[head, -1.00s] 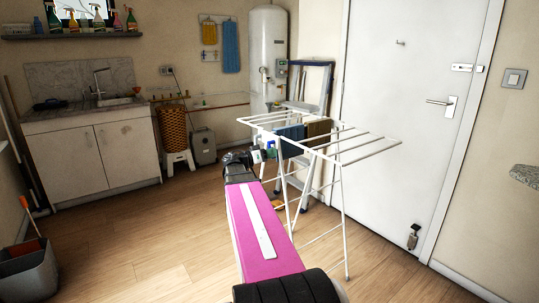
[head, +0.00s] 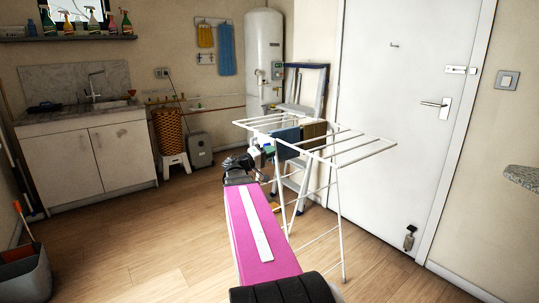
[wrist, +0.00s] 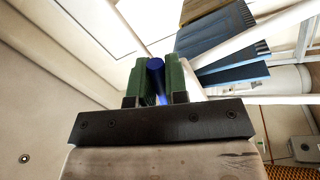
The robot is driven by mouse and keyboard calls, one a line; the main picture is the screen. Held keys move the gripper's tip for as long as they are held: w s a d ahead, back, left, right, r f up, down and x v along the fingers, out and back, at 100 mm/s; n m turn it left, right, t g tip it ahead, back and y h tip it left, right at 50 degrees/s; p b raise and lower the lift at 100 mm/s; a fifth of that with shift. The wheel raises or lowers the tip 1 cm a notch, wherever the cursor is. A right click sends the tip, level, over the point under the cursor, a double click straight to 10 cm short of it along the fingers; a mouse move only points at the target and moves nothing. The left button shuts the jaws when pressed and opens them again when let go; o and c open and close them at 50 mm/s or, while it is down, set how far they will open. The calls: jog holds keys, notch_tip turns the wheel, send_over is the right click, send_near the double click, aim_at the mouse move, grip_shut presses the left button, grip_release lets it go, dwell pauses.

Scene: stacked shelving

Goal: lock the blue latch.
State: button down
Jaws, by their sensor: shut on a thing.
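In the wrist view, my gripper's two green fingers (wrist: 157,82) are closed around a dark blue rounded piece (wrist: 155,66). It looks like the blue latch, but its full shape and whether it is locked cannot be told. In the head view, my gripper (head: 262,155) is at the near left side of the white drying rack, at the end of my pink arm. The fingers are small there, and a small blue patch (head: 270,148) shows beside them.
The white drying rack (head: 345,138) stands right of my gripper, with a blue cloth (head: 286,143) and a brown cloth (head: 313,134) on it. A stepladder (head: 318,95) and a white boiler (head: 263,50) are behind. A white door (head: 388,70) is right.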

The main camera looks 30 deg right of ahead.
jog(key=shift+n, duration=0.4)
jog(key=c, duration=1.1)
grip_release()
jog(key=shift+c, duration=0.2)
jog(key=a+f, duration=0.2)
jog(key=a, duration=0.8)
jog(key=shift+a, duration=0.35)
